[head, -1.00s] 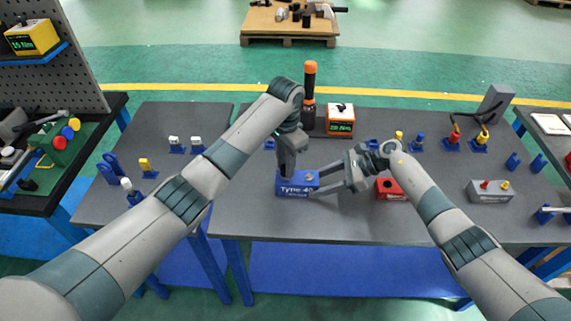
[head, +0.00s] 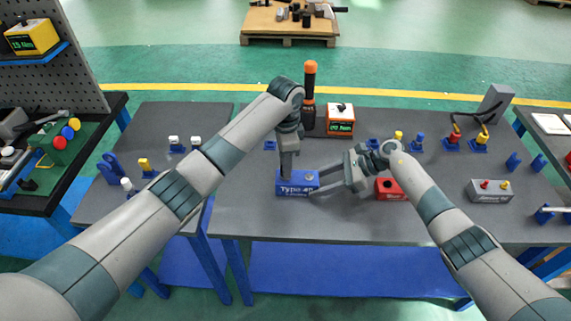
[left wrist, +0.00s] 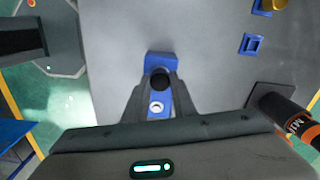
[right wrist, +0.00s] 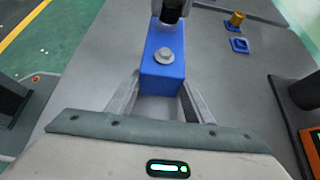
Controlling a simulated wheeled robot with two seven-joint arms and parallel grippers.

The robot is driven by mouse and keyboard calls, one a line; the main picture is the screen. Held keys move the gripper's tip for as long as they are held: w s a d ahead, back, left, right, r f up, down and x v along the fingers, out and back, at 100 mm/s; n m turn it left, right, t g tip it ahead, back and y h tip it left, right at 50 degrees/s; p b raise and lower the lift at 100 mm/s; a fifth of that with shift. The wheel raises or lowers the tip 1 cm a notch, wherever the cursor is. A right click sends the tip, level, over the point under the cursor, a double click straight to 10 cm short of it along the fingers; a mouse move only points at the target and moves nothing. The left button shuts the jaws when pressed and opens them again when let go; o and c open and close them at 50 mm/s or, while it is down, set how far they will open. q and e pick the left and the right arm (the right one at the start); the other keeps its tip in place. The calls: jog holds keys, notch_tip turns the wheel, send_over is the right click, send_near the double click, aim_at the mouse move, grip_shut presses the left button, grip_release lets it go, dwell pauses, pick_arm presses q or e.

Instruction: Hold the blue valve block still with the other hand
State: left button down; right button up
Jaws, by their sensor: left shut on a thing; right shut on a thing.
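The blue valve block (head: 297,183), with "Type 40" lettering on its front, sits on the grey table in the head view. My right gripper (head: 335,181) reaches it from the right and is shut on it. In the right wrist view the block (right wrist: 162,62) lies between the fingers, with a silver fitting (right wrist: 164,56) on top. My left gripper (head: 286,168) points down over the block's left part and is shut on a round black piece (left wrist: 160,80) there. The left fingers hide part of the block in the head view.
Behind the block stand an orange-topped black tool (head: 310,95) and an orange-and-white display unit (head: 340,121). A red block (head: 391,189) is just right of my right gripper. A grey block (head: 490,191) lies further right. The table front is clear.

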pick_arm(q)
jog(key=m, duration=0.5)
jog(key=shift+m, duration=0.3)
jog(key=m, duration=0.4)
jog(key=shift+m, duration=0.4)
jog(key=c, duration=1.4)
grip_release()
jog(key=shift+c, duration=0.8)
